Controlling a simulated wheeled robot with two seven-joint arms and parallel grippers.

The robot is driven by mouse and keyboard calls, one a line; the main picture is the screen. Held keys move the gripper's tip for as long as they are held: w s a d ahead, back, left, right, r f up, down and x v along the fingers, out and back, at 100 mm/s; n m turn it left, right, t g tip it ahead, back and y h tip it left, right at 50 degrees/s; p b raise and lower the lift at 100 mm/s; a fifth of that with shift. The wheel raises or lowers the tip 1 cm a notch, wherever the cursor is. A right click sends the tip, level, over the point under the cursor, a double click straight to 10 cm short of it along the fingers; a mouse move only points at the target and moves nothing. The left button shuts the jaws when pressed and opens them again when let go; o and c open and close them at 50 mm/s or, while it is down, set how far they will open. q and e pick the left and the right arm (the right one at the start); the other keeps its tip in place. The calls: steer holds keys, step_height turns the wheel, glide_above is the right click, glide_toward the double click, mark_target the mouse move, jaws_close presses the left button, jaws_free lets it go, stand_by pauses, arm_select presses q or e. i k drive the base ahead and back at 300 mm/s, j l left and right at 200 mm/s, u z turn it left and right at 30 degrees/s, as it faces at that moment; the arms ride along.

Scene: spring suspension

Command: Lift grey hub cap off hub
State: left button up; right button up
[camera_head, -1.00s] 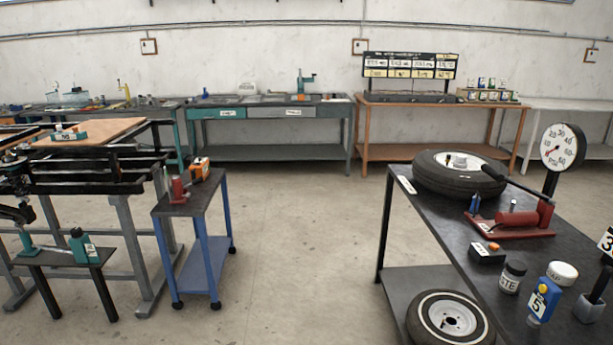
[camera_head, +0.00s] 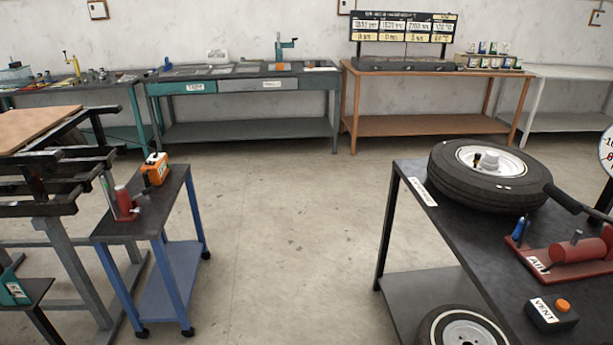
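No grey hub cap on a hub can be made out for certain. A tyre on a white rim (camera_head: 490,175) lies flat on the black bench at the right. A short pale cylinder (camera_head: 491,158) stands at the rim's middle, with a small dark and brass-coloured piece (camera_head: 476,160) beside it; I cannot tell whether the cylinder is a cap. The dark steel frame (camera_head: 50,180) at the left is cut by the picture edge, and no hub shows on it. Neither of my grippers is in view.
The black bench (camera_head: 440,215) also holds a red pump (camera_head: 575,250) and a VENT box (camera_head: 550,314); a second wheel (camera_head: 462,330) is below. A blue cart (camera_head: 170,270) carries a red jack (camera_head: 125,203) and an orange box (camera_head: 155,168). Open floor lies between cart and bench.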

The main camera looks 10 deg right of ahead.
mark_target(489, 162)
steer(key=i, duration=1.4)
steer(key=i+z, duration=0.35)
steer(key=i+j+z, duration=0.1)
steer(key=i+z, duration=0.25)
steer(key=i+j+z, duration=0.15)
steer(key=z, duration=0.2)
steer(key=i+j+z, duration=0.1)
steer(key=i+z, duration=0.15)
steer(key=z, duration=0.15)
steer(key=i+j+z, duration=0.15)
steer(key=z, duration=0.2)
steer(key=i+j+z, duration=0.25)
steer(key=z, duration=0.15)
steer(key=i+j+z, duration=0.15)
steer(key=z, duration=0.25)
steer(key=i+j+z, duration=0.2)
steer(key=j, duration=0.15)
steer(key=i+j+z, duration=0.2)
steer(key=j, duration=0.15)
steer(key=k+l, duration=0.05)
steer(key=k, duration=0.05)
